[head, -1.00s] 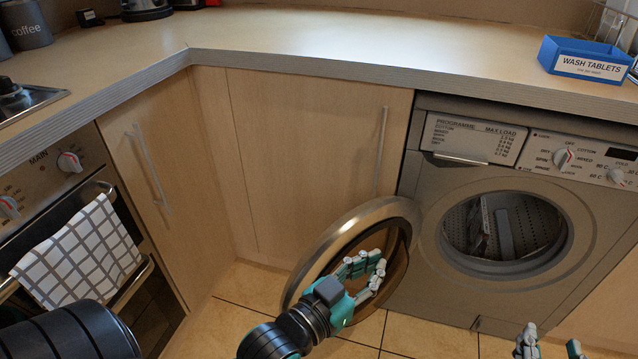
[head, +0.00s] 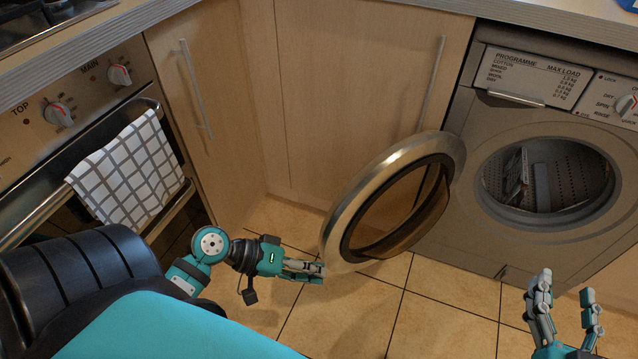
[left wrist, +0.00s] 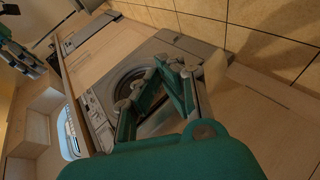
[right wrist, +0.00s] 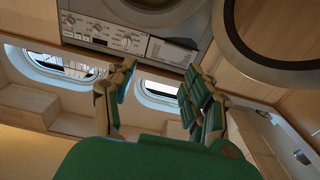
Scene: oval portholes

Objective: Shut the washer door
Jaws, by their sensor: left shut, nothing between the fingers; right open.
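The washer (head: 465,190) stands at the right under the counter, its drum opening (head: 545,180) uncovered. Its round door (head: 344,215), a metal ring around dark glass, is swung wide open to the left, in front of the cupboard. My left gripper (head: 322,272) is shut and empty, at the lower left edge of the door; I cannot tell whether it touches the rim. It also shows in the left wrist view (left wrist: 165,65) with the washer behind it. My right gripper (head: 568,290) is open and empty, low in front of the washer. The door ring shows at upper right in the right wrist view (right wrist: 235,50).
The oven (head: 60,120) with a checked towel (head: 128,172) is at the left. Cupboard doors (head: 350,90) stand behind the washer door. The counter (head: 160,15) runs above. Tiled floor (head: 440,315) is clear between the grippers.

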